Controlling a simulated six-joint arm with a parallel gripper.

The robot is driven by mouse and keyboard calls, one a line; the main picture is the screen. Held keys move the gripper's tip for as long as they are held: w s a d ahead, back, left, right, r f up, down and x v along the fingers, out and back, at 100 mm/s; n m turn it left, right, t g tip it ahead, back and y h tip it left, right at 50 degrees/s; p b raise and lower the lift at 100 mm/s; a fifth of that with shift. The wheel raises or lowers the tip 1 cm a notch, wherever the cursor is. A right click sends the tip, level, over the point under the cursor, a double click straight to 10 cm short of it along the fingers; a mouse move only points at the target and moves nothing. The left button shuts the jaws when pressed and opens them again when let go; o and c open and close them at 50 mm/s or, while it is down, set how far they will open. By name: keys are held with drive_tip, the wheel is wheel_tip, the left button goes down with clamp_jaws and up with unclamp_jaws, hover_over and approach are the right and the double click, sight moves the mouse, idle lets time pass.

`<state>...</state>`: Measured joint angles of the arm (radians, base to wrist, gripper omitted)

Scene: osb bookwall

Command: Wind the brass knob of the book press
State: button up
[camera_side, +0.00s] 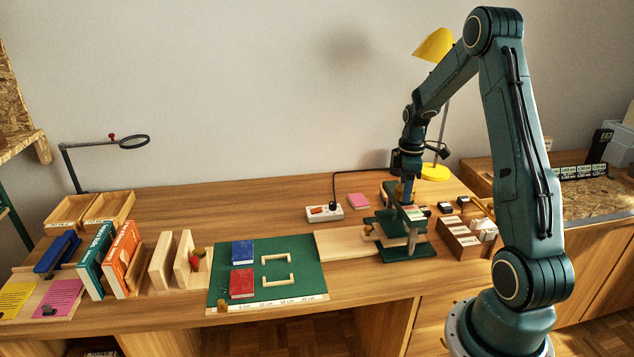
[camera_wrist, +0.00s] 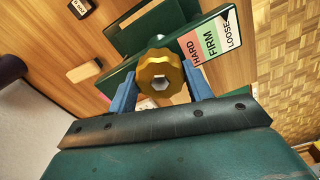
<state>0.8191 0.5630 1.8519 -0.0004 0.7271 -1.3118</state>
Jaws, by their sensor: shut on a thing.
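The brass knob (camera_wrist: 160,78) shows in the middle of the wrist view, faceted, with a hexagonal socket in its top. My gripper (camera_wrist: 160,88) has its two blue fingers on either side of the knob and is shut on it. In the side view my gripper (camera_side: 399,193) points down over the green book press (camera_side: 408,244), and hides the knob there. The press carries a label strip (camera_wrist: 211,41) reading HARD, FIRM and LOOSE, with a dark pointer near LOOSE.
A wooden board (camera_side: 340,243) lies left of the press. A green mat (camera_side: 223,283) with a blue book (camera_side: 243,251) and a red book (camera_side: 242,283) lies further left. A wooden box (camera_side: 462,240) stands close to the right. A yellow lamp (camera_side: 436,172) stands behind.

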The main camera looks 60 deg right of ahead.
drive_tip(key=shift+r+n, duration=0.1)
drive_tip(key=shift+n, duration=0.4)
drive_tip(key=o, duration=1)
wheel_tip(320, 180, up, 14)
drive_tip(key=shift+f, duration=0.1)
idle(0.5)
